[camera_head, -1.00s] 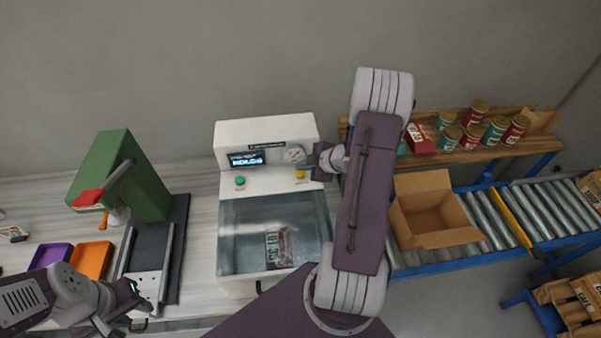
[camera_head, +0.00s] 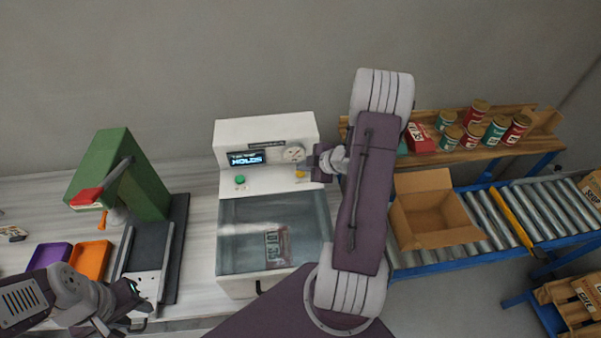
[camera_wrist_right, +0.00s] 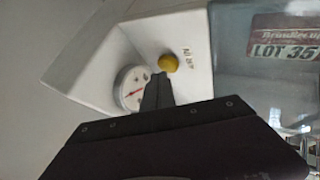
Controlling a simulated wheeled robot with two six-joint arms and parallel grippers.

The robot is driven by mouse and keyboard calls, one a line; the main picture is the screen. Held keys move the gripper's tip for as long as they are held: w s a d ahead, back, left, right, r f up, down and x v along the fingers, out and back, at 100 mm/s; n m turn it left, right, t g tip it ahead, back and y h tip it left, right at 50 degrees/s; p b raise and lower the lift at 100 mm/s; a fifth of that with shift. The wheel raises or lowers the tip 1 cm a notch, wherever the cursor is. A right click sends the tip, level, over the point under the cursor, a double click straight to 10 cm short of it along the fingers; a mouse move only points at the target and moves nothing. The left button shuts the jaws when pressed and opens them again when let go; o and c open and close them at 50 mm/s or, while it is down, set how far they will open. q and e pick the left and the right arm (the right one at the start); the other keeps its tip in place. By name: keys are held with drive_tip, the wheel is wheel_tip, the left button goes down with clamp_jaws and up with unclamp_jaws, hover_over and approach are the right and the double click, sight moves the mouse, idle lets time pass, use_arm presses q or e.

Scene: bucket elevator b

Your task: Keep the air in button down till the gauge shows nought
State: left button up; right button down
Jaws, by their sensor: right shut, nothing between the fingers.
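The white sealing machine (camera_head: 229,135) stands mid-bench with a lit display (camera_head: 245,158), a green button (camera_head: 240,180) and a yellow button (camera_head: 300,174). The yellow button also shows in the right wrist view (camera_wrist_right: 168,63), beside partly readable lettering. The round gauge (camera_head: 294,154) has a red needle in the right wrist view (camera_wrist_right: 133,88); its figures are too small to read. My right gripper (camera_head: 314,166) is shut and empty, its tips (camera_wrist_right: 158,77) close to the yellow button. I cannot tell whether they touch it. My left gripper (camera_head: 130,312) is low at the left; its fingers are unclear.
A labelled pack (camera_head: 277,246) lies under the machine's clear lid (camera_head: 240,232). A green press (camera_head: 120,170) and purple (camera_head: 48,256) and orange (camera_head: 90,260) trays are left. An open carton (camera_head: 432,236) sits on the roller conveyor (camera_head: 490,215) at right, below a shelf of several tins (camera_head: 495,131).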

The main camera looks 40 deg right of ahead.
sight(303, 173)
drive_tip(key=shift+f+b, duration=0.45)
drive_tip(key=shift+f, duration=0.1)
idle(0.6)
drive_tip(key=shift+r, duration=0.15)
idle(1.9)
drive_tip(key=shift+r+p, duration=0.85)
drive_tip(key=shift+p, duration=0.1)
drive_tip(key=shift+r, duration=0.1)
wheel_tip(303, 173, up, 5)
drive_tip(key=p, duration=0.5)
